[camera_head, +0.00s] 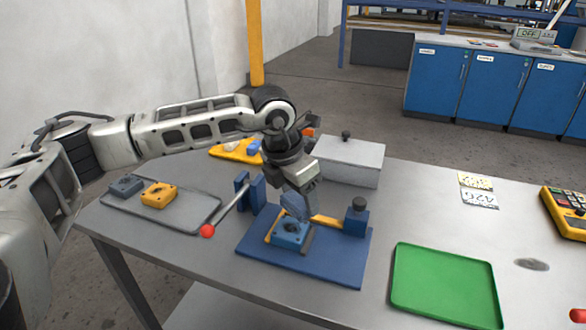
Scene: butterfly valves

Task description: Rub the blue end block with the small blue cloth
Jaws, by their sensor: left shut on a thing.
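My left gripper (299,200) comes in from the left and points down over the blue fixture plate (340,272). It is shut on a small piece of blue cloth (293,206). The blue end block (290,234), with a dark round hole in its top, sits on the plate directly below the gripper. The cloth is at the block's upper back edge; I cannot tell whether they touch. The gripper and cloth hide part of the block's back. My right gripper is not in view.
A blue clamp post (355,219) stands right of the block. A lever with a red ball (207,231) sticks out left. A grey tray (190,221) holds a yellow block (158,195) and a grey-blue block (126,187). A grey lidded box (350,165) stands behind. A green tray (445,287) lies right.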

